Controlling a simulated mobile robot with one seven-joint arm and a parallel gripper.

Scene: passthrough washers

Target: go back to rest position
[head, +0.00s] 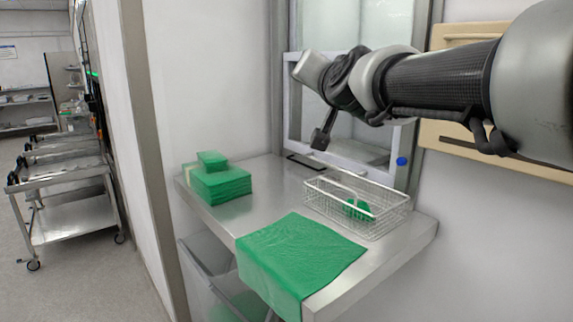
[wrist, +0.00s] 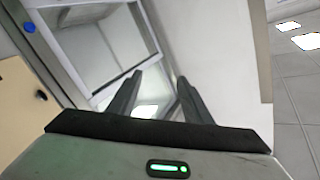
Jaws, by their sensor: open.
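My gripper (head: 322,138) is in the air above the back of the steel shelf, in front of the pass-through window (head: 345,120). In the wrist view its two dark fingers (wrist: 155,95) stand apart with nothing between them. My arm reaches in from the right in the head view. A wire basket (head: 385,222) with a green item (head: 358,208) in it stands on the shelf below and to the right of the gripper, apart from it.
The steel shelf (head: 262,200) carries a stack of folded green cloths (head: 220,184) at left and a green cloth (head: 300,258) draped over the front edge. A bin (head: 205,285) is below. Steel carts (head: 75,215) stand far left. A beige panel (head: 460,140) is on the right wall.

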